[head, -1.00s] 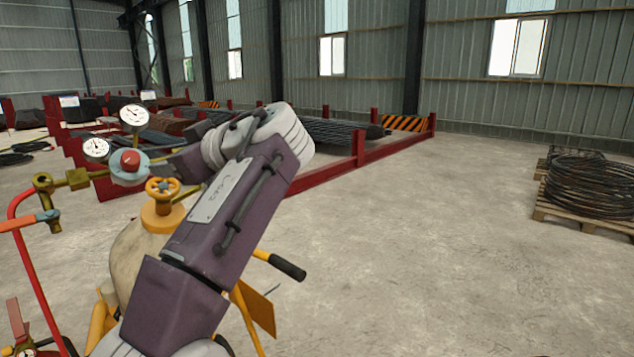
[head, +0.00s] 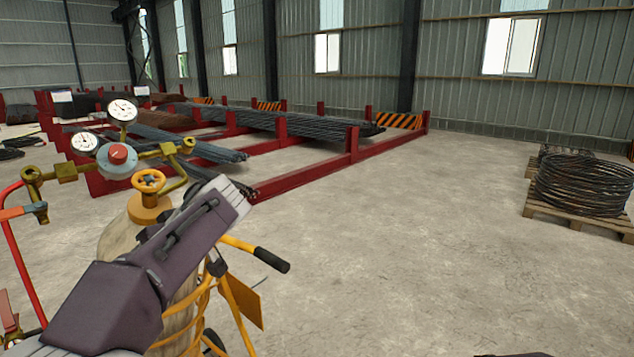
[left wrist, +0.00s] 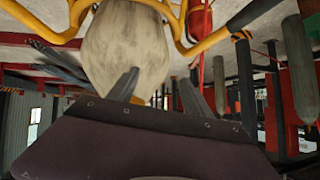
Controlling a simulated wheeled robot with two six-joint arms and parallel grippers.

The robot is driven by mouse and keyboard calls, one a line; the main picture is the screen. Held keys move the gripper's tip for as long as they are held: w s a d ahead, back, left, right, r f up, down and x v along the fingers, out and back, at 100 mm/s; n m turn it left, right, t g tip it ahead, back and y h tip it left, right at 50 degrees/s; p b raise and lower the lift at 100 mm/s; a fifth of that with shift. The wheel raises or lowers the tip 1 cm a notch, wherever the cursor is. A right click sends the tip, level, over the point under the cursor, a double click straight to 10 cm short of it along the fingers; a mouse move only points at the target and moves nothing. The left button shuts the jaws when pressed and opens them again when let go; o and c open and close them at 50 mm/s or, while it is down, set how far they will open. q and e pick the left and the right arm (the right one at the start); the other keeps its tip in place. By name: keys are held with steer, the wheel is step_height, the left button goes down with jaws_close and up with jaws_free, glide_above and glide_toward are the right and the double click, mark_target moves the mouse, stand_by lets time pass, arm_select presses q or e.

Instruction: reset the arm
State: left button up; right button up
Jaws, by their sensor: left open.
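My left arm (head: 150,265) comes in from the lower left in the head view and crosses in front of a gas cylinder (head: 128,238). Its gripper is hidden in that view. In the left wrist view the two dark fingers of my left gripper (left wrist: 158,88) stand apart with nothing seen between them. The pale cylinder body shows beyond them, and the picture looks upside down. I cannot tell whether the fingers touch the cylinder. My right gripper is in neither view.
The cylinder carries a yellow valve wheel (head: 148,181) and a regulator with two gauges (head: 118,155). A yellow cart with a black-gripped handle (head: 270,260) stands around it. Red racks (head: 305,178) hold rebar behind. Coiled wire (head: 585,185) lies on a pallet at right. The middle floor is clear.

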arm_select(q)
steer(key=s+d+f+m+g+h, duration=0.1)
steer(key=s+f+m+h, duration=0.1)
steer(key=f, duration=0.5)
steer(key=s+d+f+m+g+h, duration=0.1)
steer(key=s+f, duration=0.2)
steer(key=f, duration=0.4)
steer(key=s+d+f+m+g+h, duration=0.1)
steer(key=s+d+f+m+h, duration=0.25)
steer(key=s+d+f, duration=0.45)
steer(key=s+d+f+m+g+h, duration=0.1)
steer(key=s+d+f+m+h, duration=0.4)
steer(key=f, duration=0.6)
step_height(320, 180, up, 14)
steer(key=a+n+y+p, duration=0.1)
steer(key=p, duration=1.3)
steer(key=shift+s+a+r, duration=0.2)
steer(key=shift+a, duration=0.1)
steer(key=shift+n+y, duration=0.25)
